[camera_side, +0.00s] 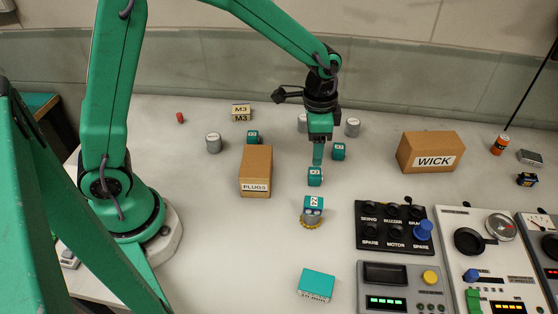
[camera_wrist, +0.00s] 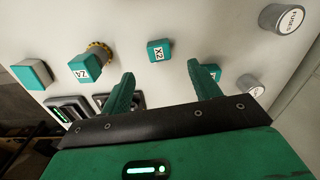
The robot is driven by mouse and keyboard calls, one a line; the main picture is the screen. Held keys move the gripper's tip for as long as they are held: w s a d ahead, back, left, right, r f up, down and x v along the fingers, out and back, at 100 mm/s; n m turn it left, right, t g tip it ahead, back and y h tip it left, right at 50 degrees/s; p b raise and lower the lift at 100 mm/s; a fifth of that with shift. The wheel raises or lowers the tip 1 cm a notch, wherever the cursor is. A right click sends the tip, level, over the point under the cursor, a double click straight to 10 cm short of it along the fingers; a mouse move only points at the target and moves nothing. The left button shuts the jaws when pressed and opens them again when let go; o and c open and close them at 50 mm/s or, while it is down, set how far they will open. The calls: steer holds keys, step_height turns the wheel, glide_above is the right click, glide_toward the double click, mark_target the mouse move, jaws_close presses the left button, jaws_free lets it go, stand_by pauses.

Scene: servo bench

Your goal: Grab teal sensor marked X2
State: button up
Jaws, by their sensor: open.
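The teal sensor marked X2 (camera_wrist: 159,50) is a small cube with a white label on the bench. In the wrist view it lies ahead of and between my fingertips, apart from both. In the side view a teal cube (camera_side: 315,177) sits just below my gripper (camera_side: 318,162); its label is too small to read surely, but its place matches X2. My gripper (camera_wrist: 162,70) is open and empty, pointing down, with bench showing between its fingers. In the side view the fingers overlap, and the exact gap to the cube is hard to tell.
A teal block marked Z4 (camera_wrist: 85,68) stands by a yellow-rimmed gear. Other teal cubes (camera_side: 339,151) (camera_side: 253,137) stand nearby. A PLUGS box (camera_side: 256,171) is left, a WICK box (camera_side: 431,151) right, grey cans (camera_side: 352,127) behind, control panels (camera_side: 396,228) front right.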

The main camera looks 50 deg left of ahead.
mark_target(315, 172)
steer(key=shift+w+d+f, duration=0.15)
steer(key=shift+f, duration=0.2)
steer(key=shift+w+d+f, duration=0.15)
steer(key=shift+f, duration=0.2)
steer(key=shift+f, duration=0.15)
steer(key=shift+s+a+f, duration=0.1)
steer(key=shift+s+f, duration=0.05)
steer(key=shift+f, duration=3.6)
steer(key=shift+c, duration=0.2)
steer(key=c, duration=1)
